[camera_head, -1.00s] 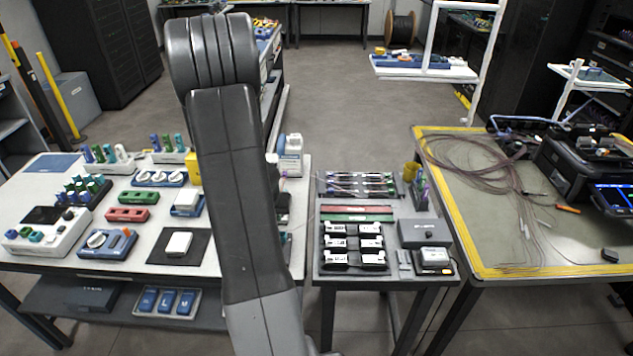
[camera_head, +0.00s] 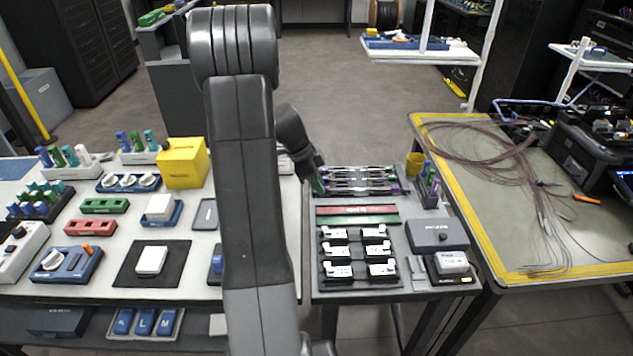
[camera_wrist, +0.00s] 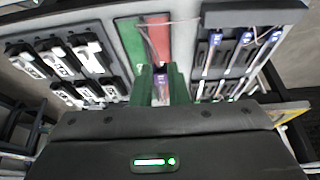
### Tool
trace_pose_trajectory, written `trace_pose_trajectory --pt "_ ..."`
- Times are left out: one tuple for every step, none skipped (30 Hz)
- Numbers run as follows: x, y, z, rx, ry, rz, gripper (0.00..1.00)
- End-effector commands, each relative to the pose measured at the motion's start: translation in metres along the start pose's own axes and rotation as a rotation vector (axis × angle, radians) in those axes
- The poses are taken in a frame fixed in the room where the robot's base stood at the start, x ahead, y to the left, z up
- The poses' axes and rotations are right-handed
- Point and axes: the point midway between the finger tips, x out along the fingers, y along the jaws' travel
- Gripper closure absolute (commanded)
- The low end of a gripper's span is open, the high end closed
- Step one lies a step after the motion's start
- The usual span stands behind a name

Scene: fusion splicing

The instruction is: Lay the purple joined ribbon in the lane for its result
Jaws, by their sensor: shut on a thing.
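My gripper (camera_head: 319,187) is at the back left of the small grey table, by the left end of the black ribbon rack. In the wrist view my gripper (camera_wrist: 161,88) has green fingers shut on a small purple piece (camera_wrist: 160,76), which I take for the purple joined ribbon. A thin pale strand runs up from there. Ahead of the fingers lie a green lane (camera_wrist: 131,42) and a red lane (camera_wrist: 158,36), side by side. In the head view the red lane (camera_head: 355,209) lies behind the green lane (camera_head: 357,219). Their markings are too small to read.
The black rack (camera_wrist: 222,60) holds pale tubes with purple ends. White holders (camera_head: 375,250) sit in a tray in front of the lanes. A grey box (camera_head: 437,234) stands right of them. A yellow box (camera_head: 183,163) stands on the left table. Loose fibre (camera_head: 480,145) covers the right table.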

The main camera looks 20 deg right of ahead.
Motion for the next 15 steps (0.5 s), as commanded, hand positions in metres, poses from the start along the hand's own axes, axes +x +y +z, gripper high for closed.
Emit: trace_pose_trajectory --pt "0.004 0.0 0.002 -0.001 0.0 0.001 1.0" --pt "0.006 0.0 0.003 -0.002 0.0 0.001 1.0" --pt "0.01 0.0 0.004 -0.002 0.0 0.002 1.0" --pt "0.012 0.0 0.005 -0.002 0.001 0.002 1.0" --pt "0.015 0.0 0.006 -0.003 0.001 0.002 1.0" --pt "0.018 0.0 0.008 -0.003 0.0 0.001 1.0" --pt "0.021 0.0 0.009 -0.003 0.0 0.0 1.0" --pt "0.023 0.0 0.01 -0.004 0.0 0.0 1.0" --pt "0.027 0.0 0.011 -0.004 0.001 0.0 1.0" --pt "0.03 0.0 0.013 -0.005 0.001 0.0 1.0" --pt "0.033 0.0 0.014 -0.005 0.001 0.001 1.0" --pt "0.037 0.0 0.015 -0.005 0.001 0.001 1.0" --pt "0.039 0.0 0.017 -0.005 0.001 0.001 1.0" --pt "0.042 0.0 0.018 -0.004 0.001 0.0 1.0" --pt "0.047 0.0 0.02 -0.004 0.0 -0.001 1.0"
